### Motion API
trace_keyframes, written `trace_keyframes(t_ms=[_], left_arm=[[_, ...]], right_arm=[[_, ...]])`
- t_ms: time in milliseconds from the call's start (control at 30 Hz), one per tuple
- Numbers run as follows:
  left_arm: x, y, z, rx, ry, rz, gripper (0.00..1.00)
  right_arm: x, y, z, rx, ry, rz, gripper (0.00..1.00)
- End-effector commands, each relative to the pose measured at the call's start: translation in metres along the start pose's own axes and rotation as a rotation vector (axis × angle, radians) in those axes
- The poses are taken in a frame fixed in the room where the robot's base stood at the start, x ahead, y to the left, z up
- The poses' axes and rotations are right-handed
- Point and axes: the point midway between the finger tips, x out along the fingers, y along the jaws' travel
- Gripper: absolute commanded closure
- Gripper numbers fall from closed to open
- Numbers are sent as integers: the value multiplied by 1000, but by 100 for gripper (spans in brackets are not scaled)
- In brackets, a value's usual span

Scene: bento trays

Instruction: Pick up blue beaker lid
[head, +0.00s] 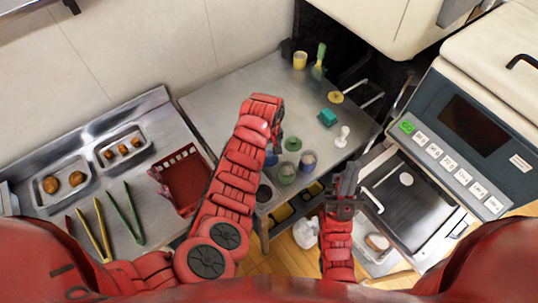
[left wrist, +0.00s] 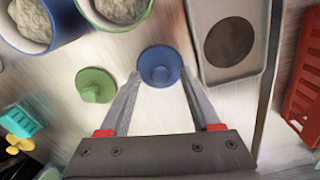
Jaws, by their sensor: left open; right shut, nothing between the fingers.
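The blue beaker lid (left wrist: 160,66), round with a raised knob, lies on the steel counter in the left wrist view. My left gripper (left wrist: 160,82) is open, with its fingertips on either side of the lid and nothing held. In the head view my left arm covers most of that gripper, and a bit of blue (head: 271,158) shows beside it. A green lid (left wrist: 95,85) lies just left of the left finger in the left wrist view. My right gripper (head: 348,176) is shut and empty, at the right beyond the counter's front edge.
A red basket (head: 186,180) is left. An open drawer machine (head: 470,130) stands right.

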Motion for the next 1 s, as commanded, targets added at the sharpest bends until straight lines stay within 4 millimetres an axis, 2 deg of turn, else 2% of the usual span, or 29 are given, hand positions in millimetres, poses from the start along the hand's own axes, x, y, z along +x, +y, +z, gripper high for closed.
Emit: trace_keyframes(t_ms=[367,700,1000], left_arm=[[6,-1,0,2,0,-2,38],[6,-1,0,2,0,-2,99],[6,-1,0,1,0,-1,100]], right_arm=[[2,0,0,0,0,0,100],[2,0,0,0,0,0,100],[2,0,0,0,0,0,100]])
